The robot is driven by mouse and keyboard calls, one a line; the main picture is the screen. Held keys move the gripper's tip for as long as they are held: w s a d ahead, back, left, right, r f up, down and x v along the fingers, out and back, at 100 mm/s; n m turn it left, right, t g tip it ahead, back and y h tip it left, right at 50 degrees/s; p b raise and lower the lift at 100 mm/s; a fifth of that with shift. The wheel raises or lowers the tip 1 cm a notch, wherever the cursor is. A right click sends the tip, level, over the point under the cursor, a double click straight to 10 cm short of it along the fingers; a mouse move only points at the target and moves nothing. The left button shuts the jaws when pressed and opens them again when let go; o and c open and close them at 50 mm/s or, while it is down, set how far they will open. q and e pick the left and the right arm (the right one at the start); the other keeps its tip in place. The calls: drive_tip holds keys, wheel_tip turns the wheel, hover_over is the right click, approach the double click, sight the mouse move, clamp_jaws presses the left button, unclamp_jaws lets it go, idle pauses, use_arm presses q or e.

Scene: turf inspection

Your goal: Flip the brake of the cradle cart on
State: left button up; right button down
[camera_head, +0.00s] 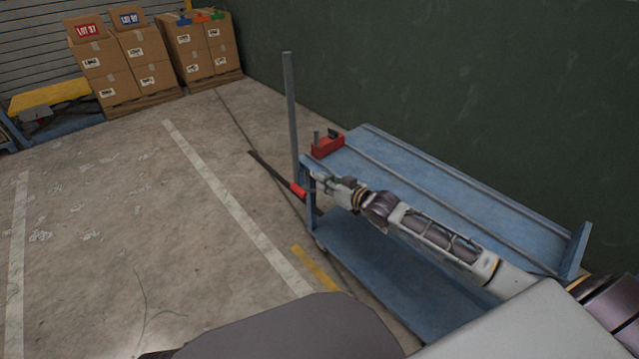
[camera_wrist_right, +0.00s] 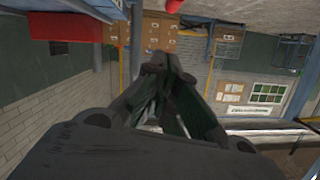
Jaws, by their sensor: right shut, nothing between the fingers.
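The cradle cart (camera_head: 440,185) is blue, with a flat upper deck and a lower shelf, beside the green wall. A red block (camera_head: 328,146) with small dark upright parts sits at its left end. A dark bar (camera_head: 268,170) with a red section (camera_head: 298,190) slants out from that end; I cannot tell which part is the brake or how it is set. My right gripper (camera_head: 315,178) is beside the cart's left end, near the red section. In the right wrist view its fingers (camera_wrist_right: 155,68) meet and hold nothing. Contact is unclear. My left gripper is out of view.
A grey upright post (camera_head: 291,110) stands at the cart's left end, close to my right gripper. Stacked cartons (camera_head: 125,65) and a yellow-topped blue cart (camera_head: 50,97) stand at the back left. The floor left of the cart is open, with painted lines.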

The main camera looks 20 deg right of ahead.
drive_tip(key=shift+w, duration=0.9)
drive_tip(key=b, duration=0.4)
hover_over(304, 191)
drive_tip(key=shift+f, duration=2.1)
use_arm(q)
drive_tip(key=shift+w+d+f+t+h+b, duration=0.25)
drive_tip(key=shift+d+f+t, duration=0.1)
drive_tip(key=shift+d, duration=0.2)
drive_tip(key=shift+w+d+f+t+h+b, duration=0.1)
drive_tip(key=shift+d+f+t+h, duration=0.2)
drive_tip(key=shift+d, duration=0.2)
use_arm(e)
drive_tip(key=shift+f, duration=1)
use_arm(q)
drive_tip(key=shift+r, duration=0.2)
